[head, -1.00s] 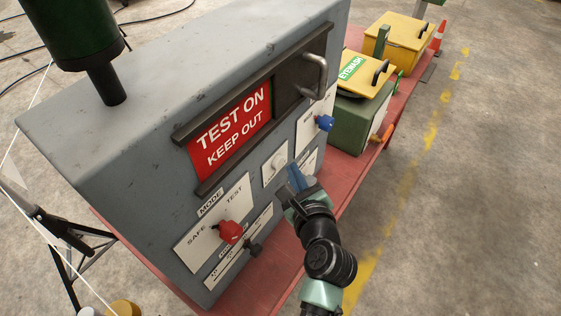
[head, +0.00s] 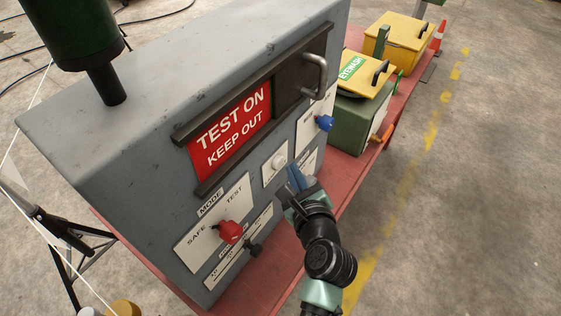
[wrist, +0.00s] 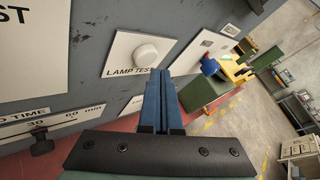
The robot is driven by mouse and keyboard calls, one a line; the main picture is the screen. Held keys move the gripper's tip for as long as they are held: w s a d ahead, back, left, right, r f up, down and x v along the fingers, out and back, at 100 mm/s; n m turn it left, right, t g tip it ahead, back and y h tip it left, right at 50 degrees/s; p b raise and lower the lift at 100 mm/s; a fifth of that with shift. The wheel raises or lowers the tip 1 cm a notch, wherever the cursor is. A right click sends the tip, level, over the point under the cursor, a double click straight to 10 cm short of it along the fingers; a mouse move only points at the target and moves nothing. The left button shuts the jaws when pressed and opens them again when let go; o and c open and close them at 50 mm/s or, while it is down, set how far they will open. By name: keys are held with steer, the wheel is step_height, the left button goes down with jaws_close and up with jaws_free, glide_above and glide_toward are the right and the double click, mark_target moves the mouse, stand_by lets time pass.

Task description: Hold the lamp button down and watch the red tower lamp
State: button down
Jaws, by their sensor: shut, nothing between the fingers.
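The lamp button is a round white knob (head: 278,161) on a white plate on the grey cabinet's front. In the wrist view the button (wrist: 146,52) sits above the words LAMP TEST. My gripper (head: 293,172) has its blue fingers shut and empty, just right of and below the button in the head view. In the wrist view the fingertips (wrist: 160,74) lie just below and right of the button, over the plate's lower edge. They look apart from the button. No red lamp shows; a dark green cylinder (head: 70,30) on a dark stem stands on the cabinet, its top cut off.
The grey cabinet (head: 150,110) carries a red TEST ON sign (head: 232,128), a sliding cover with a metal handle (head: 316,75), a red mode knob (head: 231,232) and a blue knob (head: 324,123). A green box (head: 352,122) stands to the right. Floor at right is clear.

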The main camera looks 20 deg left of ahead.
steer(key=shift+a, duration=0.1)
steer(key=shift+w+a+p, duration=0.1)
steer(key=shift+a+p, duration=0.25)
steer(key=shift+a+p, duration=0.35)
steer(key=shift+a, duration=0.2)
stand_by(2.0)
steer(key=shift+d, duration=0.15)
stand_by(0.9)
steer(key=shift+d, duration=0.8)
steer(key=shift+d, duration=0.15)
steer(key=d, duration=0.2)
steer(key=s+d, duration=0.1)
steer(key=d, duration=0.1)
steer(key=shift+d, duration=0.35)
